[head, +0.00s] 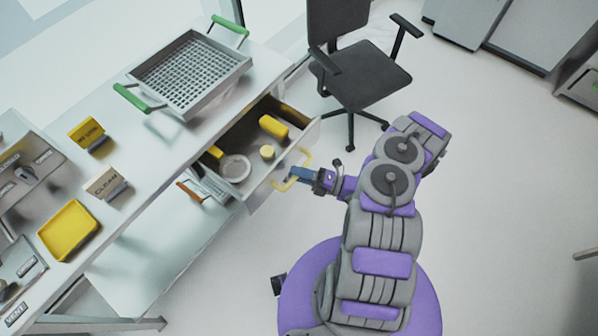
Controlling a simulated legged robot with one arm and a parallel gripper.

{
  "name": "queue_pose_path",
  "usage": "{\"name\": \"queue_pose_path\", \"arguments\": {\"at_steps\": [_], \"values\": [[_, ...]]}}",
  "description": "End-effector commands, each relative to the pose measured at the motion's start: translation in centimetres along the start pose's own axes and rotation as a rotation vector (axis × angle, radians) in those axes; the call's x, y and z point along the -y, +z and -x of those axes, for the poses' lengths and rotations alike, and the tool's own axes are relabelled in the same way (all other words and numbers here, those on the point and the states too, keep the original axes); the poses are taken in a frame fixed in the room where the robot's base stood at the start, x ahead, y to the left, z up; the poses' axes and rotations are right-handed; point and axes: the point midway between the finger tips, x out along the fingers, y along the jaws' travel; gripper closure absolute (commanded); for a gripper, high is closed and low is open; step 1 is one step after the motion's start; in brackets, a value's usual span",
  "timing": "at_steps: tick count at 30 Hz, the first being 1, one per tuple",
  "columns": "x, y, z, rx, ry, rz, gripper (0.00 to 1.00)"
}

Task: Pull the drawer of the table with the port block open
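The drawer (258,188) of the white table (165,150) stands pulled out, and its inside shows from above. A yellow cylinder (273,127), a small yellow round piece (267,152) and a pale round dish (235,168) lie in it. A yellow bow handle (306,157) is on its front panel. My gripper (298,174) is at the handle, in front of the panel. Its blue fingers overlap the handle in the picture. I cannot tell whether they are closed on it. The port block is not clearly identifiable; a grey panel with labelled parts (28,172) stands at the left.
A grey perforated basket (190,72) with green handles stands on the tabletop. A yellow tray (68,230) and two small signs (105,184) are left of it. A black office chair (360,75) stands behind the drawer. The floor (500,200) at right is mostly clear.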

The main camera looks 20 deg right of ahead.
Motion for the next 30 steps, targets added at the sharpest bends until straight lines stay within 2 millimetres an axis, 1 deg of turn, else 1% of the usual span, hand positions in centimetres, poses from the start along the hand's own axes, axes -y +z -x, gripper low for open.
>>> {"name": "queue_pose_path", "arguments": {"at_steps": [1,4,11,14,16,20,30], "values": [[0.0,0.0,0.0,0.0,0.001,0.0,0.65],[-0.1,0.0,0.0,0.001,0.002,0.001,0.56],[-0.2,0.1,0.1,0.003,0.005,0.002,0.56],[-0.2,0.2,0.6,0.005,0.005,0.002,0.56],[-0.2,0.2,1.4,0.006,0.004,0.002,0.56],[-0.2,0.2,3.7,0.006,0.002,0.003,0.56],[-0.1,0.1,11.2,0.005,0.002,0.001,0.56]]}}
